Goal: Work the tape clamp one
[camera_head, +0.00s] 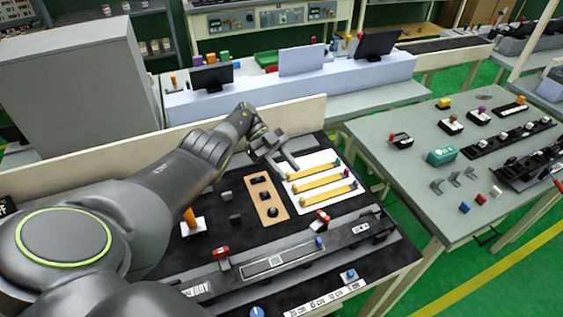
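A white board (331,197) lies on the dark bench top, right of the middle. It carries three yellow strips, the far one (310,171), the middle one (318,183) and the near one (326,196), with small coloured pieces at their ends. I cannot tell which of these is tape clamp one. My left gripper (292,172) reaches in from the left, over the board's far left corner, close to the far strip's left end. Its two fingers look apart, with nothing seen between them. Whether it touches the board is unclear. My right gripper is not in view.
A tan plate (267,201) with black knobs lies just left of the board. An orange-handled switch (190,217) and a red-topped piece (222,253) stand nearer. A low cream wall (300,114) closes the bench's back. A grey-green table (420,180) with parts stands right.

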